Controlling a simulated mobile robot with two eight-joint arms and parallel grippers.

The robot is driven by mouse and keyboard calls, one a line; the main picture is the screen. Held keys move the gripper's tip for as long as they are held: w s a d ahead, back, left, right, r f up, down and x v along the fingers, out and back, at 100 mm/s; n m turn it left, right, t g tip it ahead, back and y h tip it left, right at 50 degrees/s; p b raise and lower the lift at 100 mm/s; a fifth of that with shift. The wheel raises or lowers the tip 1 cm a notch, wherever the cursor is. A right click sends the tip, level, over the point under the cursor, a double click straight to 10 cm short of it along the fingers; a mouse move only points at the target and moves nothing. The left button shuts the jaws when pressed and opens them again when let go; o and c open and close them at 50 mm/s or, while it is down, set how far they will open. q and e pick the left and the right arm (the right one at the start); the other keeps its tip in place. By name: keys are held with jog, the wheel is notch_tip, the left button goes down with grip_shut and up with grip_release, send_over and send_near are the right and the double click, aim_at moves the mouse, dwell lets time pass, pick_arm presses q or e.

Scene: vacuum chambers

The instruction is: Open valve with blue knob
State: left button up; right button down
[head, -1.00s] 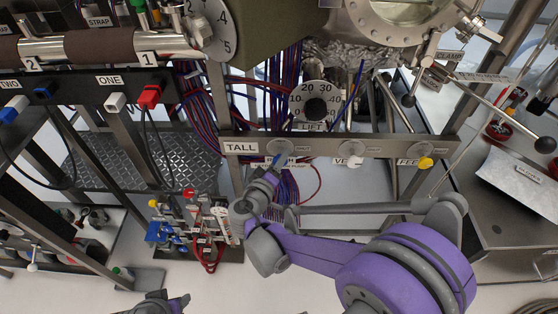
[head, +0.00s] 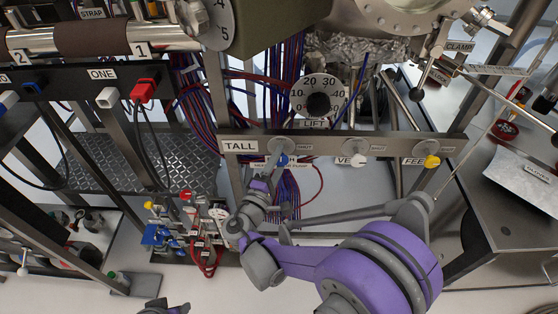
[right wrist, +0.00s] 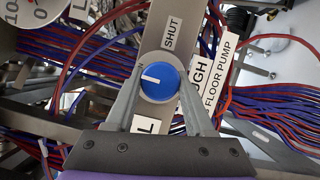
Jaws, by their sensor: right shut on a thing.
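The blue knob (head: 282,160) sits at the left end of the grey TALL panel (head: 345,147). In the right wrist view the knob (right wrist: 165,86) is round, and its white line points left, away from the SHUT label (right wrist: 172,33). A small letter shows near the line's end; the rest of that label is hidden. My right gripper (right wrist: 160,88) is shut on the knob, one finger on each side. It also shows in the head view (head: 275,168). A dark part of my left gripper (head: 170,309) shows at the bottom edge; its fingers cannot be made out.
A white knob (head: 355,160) and a yellow knob (head: 432,161) sit further right on the panel. The LIFT dial (head: 318,104) is above it. Red and blue cables (right wrist: 265,110) run behind the panel. A metal table (head: 510,205) stands at the right.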

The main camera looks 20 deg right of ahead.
jog(key=shift+n, duration=0.3)
dwell(0.4)
jog(key=shift+c, duration=1.3)
grip_release()
jog(key=shift+s+a, duration=0.1)
jog(key=v, duration=1)
jog(key=shift+s+a, duration=0.15)
jog(key=shift+s, duration=0.05)
jog(key=shift+f, duration=0.15)
